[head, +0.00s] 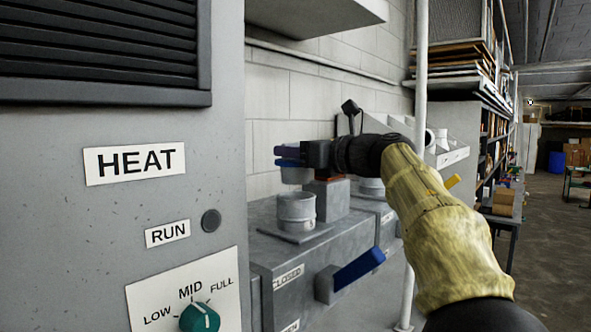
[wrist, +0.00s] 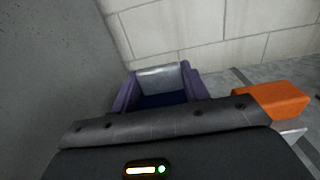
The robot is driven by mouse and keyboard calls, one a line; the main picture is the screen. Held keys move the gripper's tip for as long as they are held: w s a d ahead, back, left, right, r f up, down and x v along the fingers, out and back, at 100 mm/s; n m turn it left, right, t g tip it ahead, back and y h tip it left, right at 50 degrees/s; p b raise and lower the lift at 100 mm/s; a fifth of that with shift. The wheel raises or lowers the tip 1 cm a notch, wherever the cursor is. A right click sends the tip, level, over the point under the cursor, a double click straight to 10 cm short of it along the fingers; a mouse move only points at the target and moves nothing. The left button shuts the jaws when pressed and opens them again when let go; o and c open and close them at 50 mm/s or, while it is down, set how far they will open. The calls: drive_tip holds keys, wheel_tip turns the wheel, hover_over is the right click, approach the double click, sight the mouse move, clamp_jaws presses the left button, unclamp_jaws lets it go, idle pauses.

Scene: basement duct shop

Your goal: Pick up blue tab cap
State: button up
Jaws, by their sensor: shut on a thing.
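My gripper (head: 285,153) reaches in from the right in the head view, above the grey duct box. Its purple fingers are shut on the blue tab cap (head: 296,176), which shows as a pale grey round body with a blue edge at the top. In the wrist view my gripper (wrist: 158,92) has a finger on each side of the cap (wrist: 160,78), whose grey face and dark blue part show between them. The cap is in the air, above an open round metal collar (head: 297,210). Its lower part is hidden in the wrist view.
A grey box (head: 280,258) with a blue lever (head: 358,269) and a "CLOSED" label stands below. An orange block (wrist: 272,100) is right of my gripper in the wrist view. A large grey HEAT cabinet (head: 125,215) is close on the left. A white vertical pipe (head: 421,90) stands behind my arm.

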sight(296, 160)
drive_tip(key=shift+r+p, duration=0.35)
drive_tip(key=shift+r, duration=1.5)
drive_tip(key=shift+r, duration=0.15)
